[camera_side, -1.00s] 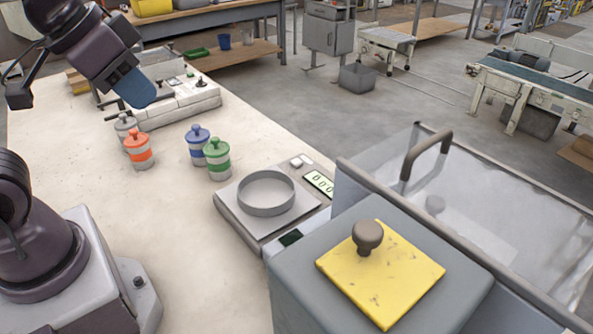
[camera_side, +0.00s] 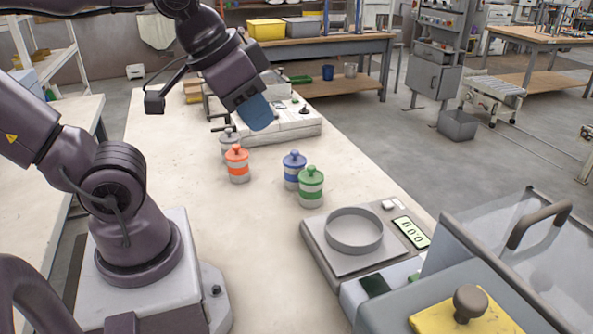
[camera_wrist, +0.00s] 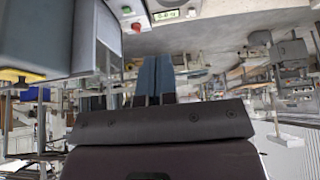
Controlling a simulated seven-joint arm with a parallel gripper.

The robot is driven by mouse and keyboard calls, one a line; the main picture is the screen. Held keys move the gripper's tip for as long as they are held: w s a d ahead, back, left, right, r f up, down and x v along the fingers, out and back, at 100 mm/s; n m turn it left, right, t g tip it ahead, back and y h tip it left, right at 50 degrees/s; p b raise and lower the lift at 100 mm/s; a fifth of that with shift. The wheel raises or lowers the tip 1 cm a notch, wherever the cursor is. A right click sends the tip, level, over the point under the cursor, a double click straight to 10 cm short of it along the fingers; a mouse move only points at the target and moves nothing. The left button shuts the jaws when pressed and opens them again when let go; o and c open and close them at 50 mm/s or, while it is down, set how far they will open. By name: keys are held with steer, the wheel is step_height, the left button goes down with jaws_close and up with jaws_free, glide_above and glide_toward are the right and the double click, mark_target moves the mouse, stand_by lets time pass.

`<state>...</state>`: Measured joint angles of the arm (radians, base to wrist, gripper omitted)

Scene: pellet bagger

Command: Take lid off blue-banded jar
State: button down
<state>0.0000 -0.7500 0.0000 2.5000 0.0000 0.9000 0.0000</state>
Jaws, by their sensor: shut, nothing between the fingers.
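The blue-banded jar (camera_side: 292,171) stands upright on the table, its blue knobbed lid (camera_side: 293,156) on top. The green-banded jar (camera_side: 311,187) stands just in front of it to the right and hides part of its side. My gripper (camera_side: 259,118) is raised above the table, up and to the left of the blue-banded jar, apart from every jar. Its blue fingers are together and hold nothing. In the wrist view the gripper (camera_wrist: 154,75) points away from the jars, and no jar can be made out there.
An orange-banded jar (camera_side: 237,164) and a grey jar (camera_side: 229,140) stand to the left. A bag sealer-like machine (camera_side: 290,130) is behind. A scale with a round pan (camera_side: 354,232) is in front right, beside a grey bin with a yellow lid (camera_side: 440,318). The table's left front is clear.

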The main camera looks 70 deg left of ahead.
steer(key=c, duration=1.8)
jaws_free()
steer(key=shift+c, duration=0.2)
steer(key=o, duration=1)
